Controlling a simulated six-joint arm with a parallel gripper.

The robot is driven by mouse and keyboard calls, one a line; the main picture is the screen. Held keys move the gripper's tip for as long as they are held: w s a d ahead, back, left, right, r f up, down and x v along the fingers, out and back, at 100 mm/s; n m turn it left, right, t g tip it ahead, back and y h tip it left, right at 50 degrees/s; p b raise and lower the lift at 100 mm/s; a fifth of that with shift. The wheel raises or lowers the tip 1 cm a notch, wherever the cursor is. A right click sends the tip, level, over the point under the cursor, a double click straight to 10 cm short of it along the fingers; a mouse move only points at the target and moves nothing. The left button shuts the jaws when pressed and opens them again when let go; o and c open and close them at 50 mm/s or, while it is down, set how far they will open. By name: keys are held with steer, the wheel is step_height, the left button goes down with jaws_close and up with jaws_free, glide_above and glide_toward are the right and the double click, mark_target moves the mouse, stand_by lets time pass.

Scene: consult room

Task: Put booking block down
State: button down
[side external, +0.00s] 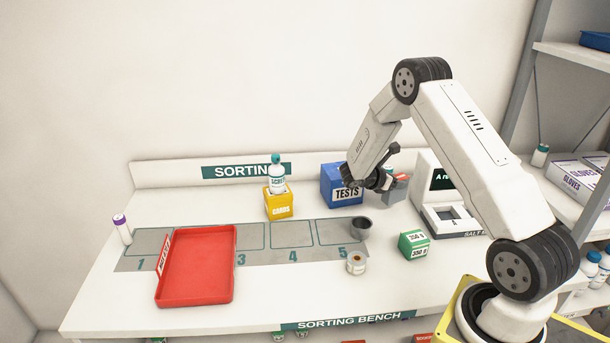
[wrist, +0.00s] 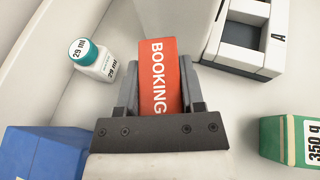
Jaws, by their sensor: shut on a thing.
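The booking block (wrist: 164,72) is red with white lettering and fills the space between my jaws in the wrist view. My gripper (wrist: 158,90) is shut on it, with a grey finger along each side. In the side external view, my gripper (side external: 395,187) is low over the back of the bench, between the blue TESTS block (side external: 341,187) and the white scale (side external: 440,206). Only a small red part of the booking block (side external: 402,177) shows there. I cannot tell whether its underside touches the bench.
A 29 ml bottle (wrist: 94,60) stands close to the booking block. A red tray (side external: 197,268), yellow CARDS block (side external: 279,204) with a bottle (side external: 276,174) on top, and purple-capped bottle (side external: 122,228) are left.

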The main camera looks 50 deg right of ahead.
steer(key=shift+f, duration=0.15)
steer(key=shift+w+d+f, duration=0.2)
steer(key=shift+f, duration=1.55)
steer(key=shift+c, duration=1)
jaws_free()
steer(key=shift+f, duration=0.1)
